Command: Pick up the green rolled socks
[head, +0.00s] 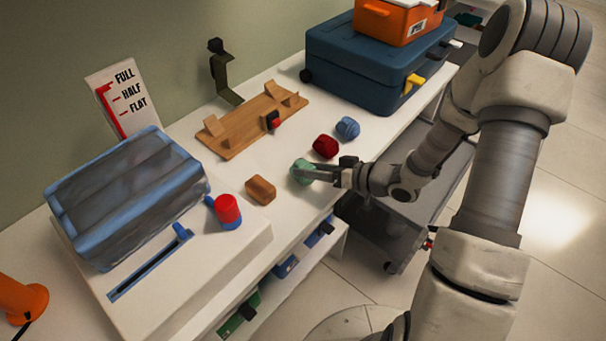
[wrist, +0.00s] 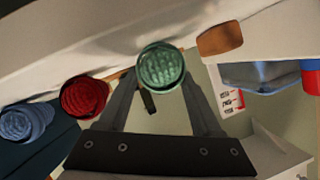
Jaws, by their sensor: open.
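The green rolled socks (head: 300,168) lie on the white bench top near its front edge. In the wrist view the green socks (wrist: 160,68) appear at the ends of my two fingers, between the tips. My gripper (head: 318,174) reaches in from the right at the height of the socks, with its fingertips at their near side. In the wrist view my gripper (wrist: 160,82) is open, with a finger on either side of the socks. I cannot tell whether either finger touches them.
Red rolled socks (head: 325,146) and blue rolled socks (head: 347,128) lie behind the green ones. A brown block (head: 261,189) lies to the left.

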